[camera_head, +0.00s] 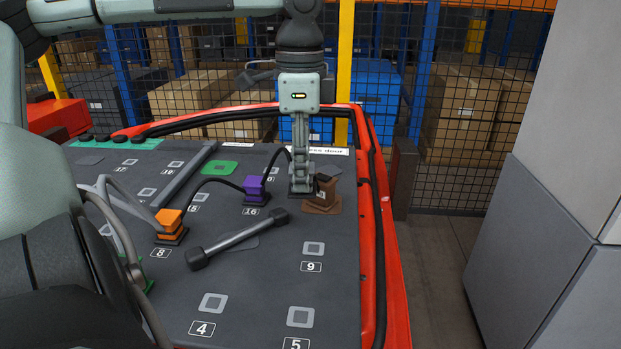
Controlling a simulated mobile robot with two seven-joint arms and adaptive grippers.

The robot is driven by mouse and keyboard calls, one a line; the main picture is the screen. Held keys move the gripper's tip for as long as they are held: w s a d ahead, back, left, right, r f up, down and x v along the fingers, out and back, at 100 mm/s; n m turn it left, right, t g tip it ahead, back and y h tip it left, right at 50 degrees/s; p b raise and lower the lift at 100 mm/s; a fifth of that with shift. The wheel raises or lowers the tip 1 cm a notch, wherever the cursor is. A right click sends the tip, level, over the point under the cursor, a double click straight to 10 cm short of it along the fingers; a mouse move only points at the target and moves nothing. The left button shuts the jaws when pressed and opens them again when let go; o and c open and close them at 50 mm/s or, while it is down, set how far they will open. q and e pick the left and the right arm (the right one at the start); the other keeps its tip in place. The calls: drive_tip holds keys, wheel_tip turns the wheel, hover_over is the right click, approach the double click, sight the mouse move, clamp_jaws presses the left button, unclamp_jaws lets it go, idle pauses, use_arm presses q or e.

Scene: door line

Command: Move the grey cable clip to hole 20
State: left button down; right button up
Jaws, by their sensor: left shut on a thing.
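My left gripper (300,184) points straight down at the far right part of the dark door panel (335,250). It is shut on what looks like the grey cable clip, mostly hidden by the similarly grey fingers. A dark foot shows just under the fingertips, at or close to the panel; I cannot tell if it is seated. A black cable arcs from there to the purple clip (255,188), then to the orange clip (170,224). A number label ending in 0 (271,172) shows left of the gripper, its first digit hidden. My right gripper is not in view.
A dark bar handle (237,239) crosses the panel's middle. The red door rim (383,230) borders the right side. Panel room near holes 9 (312,249) and 5 (300,316) is clear.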

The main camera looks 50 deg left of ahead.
use_arm(q)
drive_tip(key=w+a+n, duration=0.2)
drive_tip(key=w+a, duration=0.2)
drive_tip(key=a, duration=0.6)
drive_tip(key=w+a+n, duration=0.3)
drive_tip(key=w+a, duration=0.2)
drive_tip(key=a, duration=0.6)
drive_tip(key=f, duration=0.4)
drive_tip(key=shift+s+d+f, duration=0.2)
drive_tip(key=shift+d+f, duration=0.05)
drive_tip(key=shift+d, duration=0.05)
drive_tip(key=shift+f, duration=0.7)
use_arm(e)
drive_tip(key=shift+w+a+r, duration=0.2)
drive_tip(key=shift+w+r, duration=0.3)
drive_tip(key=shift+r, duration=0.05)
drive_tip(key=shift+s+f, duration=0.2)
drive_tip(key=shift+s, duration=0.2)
use_arm(q)
drive_tip(key=shift+f, duration=0.1)
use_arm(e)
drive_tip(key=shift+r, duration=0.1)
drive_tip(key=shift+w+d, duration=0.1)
use_arm(q)
drive_tip(key=shift+f, duration=0.6)
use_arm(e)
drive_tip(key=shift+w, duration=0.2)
